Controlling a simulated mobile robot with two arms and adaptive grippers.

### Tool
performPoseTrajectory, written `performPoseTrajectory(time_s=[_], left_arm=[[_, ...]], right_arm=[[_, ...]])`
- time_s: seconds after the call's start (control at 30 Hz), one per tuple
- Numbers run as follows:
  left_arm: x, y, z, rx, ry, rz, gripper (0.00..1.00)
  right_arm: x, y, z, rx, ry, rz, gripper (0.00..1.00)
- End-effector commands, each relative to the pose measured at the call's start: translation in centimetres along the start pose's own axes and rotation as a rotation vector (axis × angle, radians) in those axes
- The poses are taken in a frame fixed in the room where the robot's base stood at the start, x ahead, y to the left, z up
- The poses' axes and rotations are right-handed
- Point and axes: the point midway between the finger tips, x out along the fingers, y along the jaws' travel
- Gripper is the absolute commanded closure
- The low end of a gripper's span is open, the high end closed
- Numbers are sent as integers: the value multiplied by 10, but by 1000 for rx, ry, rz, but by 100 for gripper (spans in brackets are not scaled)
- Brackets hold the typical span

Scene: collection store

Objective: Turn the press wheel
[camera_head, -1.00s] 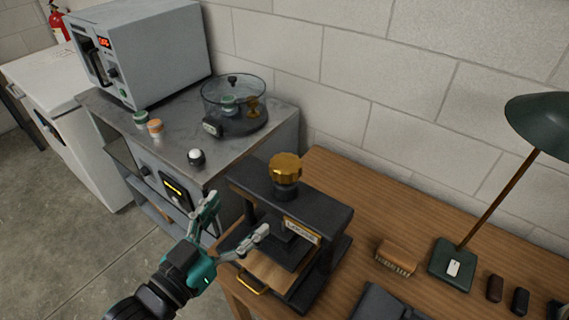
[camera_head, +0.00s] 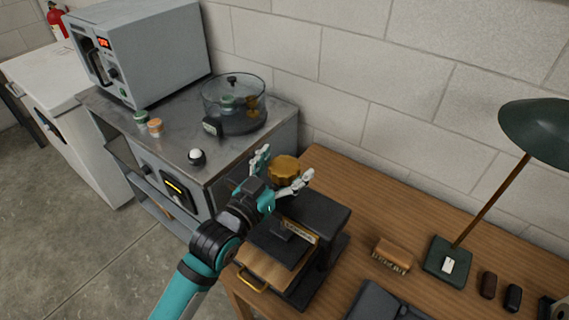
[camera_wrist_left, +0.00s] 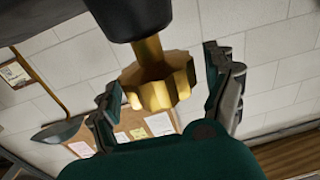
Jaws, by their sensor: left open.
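The press wheel (camera_head: 285,170) is a gold, lobed knob on top of the black press (camera_head: 318,216), which stands on the wooden desk. My left gripper (camera_head: 280,170) is open at the wheel's height, with one finger on each side of it. In the left wrist view the gold wheel (camera_wrist_left: 160,84) on its shaft lies between the two spread fingers (camera_wrist_left: 168,92), with gaps visible on both sides. The fingers do not appear closed on it. The press's left part is hidden behind my left arm. My right gripper is not in view.
A lamp (camera_head: 447,262), a brush (camera_head: 393,255) and a dark flat object (camera_head: 385,303) are on the desk right of the press. A metal-topped cabinet (camera_head: 180,128) with a glass-covered vessel (camera_head: 234,104) stands left. The wall is close behind.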

Motion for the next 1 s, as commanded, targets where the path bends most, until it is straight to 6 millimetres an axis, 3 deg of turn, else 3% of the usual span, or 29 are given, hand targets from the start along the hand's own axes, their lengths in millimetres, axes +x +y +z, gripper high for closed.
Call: performPoseTrajectory(time_s=[0.2, 0.63, 1.0], left_arm=[[0, 0, 0, 0, -1, 0, 14], [0, 0, 1, -1, -1, 0, 71], [1, 0, 2, 11, 0, 145, 71]], right_arm=[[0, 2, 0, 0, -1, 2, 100], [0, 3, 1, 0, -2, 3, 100], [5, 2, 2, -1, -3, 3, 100]])
